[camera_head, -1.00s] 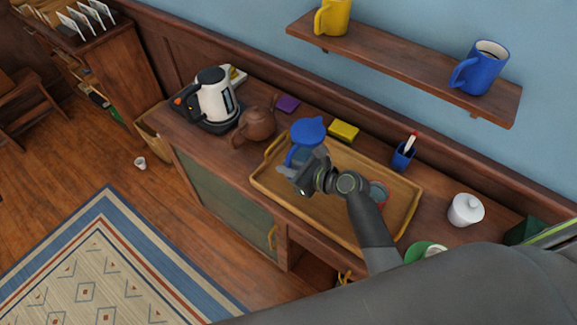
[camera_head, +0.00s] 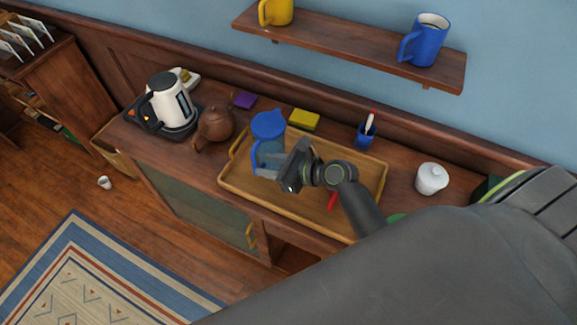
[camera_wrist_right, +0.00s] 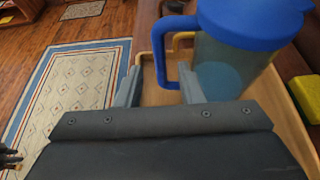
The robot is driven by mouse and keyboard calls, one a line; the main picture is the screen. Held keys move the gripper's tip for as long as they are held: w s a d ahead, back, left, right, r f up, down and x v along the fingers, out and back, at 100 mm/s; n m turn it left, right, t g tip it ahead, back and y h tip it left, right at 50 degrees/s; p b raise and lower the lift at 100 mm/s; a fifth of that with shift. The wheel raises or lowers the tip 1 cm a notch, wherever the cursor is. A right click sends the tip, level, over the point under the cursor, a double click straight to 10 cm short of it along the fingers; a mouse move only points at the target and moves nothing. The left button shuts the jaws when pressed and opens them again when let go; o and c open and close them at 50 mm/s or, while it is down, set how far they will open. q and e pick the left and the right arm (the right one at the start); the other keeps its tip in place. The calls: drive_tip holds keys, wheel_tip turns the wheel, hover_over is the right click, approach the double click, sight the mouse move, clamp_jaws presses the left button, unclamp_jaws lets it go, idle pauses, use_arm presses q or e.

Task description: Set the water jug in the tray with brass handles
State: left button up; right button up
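The water jug (camera_head: 268,145), clear with a blue lid and blue handle, stands upright in the left part of the wooden tray (camera_head: 342,233). A yellowish brass handle (camera_head: 238,143) shows at the tray's left end. My right gripper (camera_head: 266,170) is low over the tray beside the jug. In the right wrist view its two fingers (camera_wrist_right: 158,86) are apart, with the jug's blue handle (camera_wrist_right: 161,50) just beyond and partly between the tips. The jug body (camera_wrist_right: 225,68) is right of them. I cannot tell whether a finger touches it.
A brown teapot (camera_head: 216,123) and a kettle (camera_head: 170,102) stand left of the tray. A yellow sponge-like block (camera_head: 304,120) and a blue pen cup (camera_head: 365,135) are behind it. A shelf with mugs (camera_head: 350,48) hangs above.

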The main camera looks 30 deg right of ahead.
drive_tip(key=v, duration=0.7)
drive_tip(key=shift+f, duration=0.1)
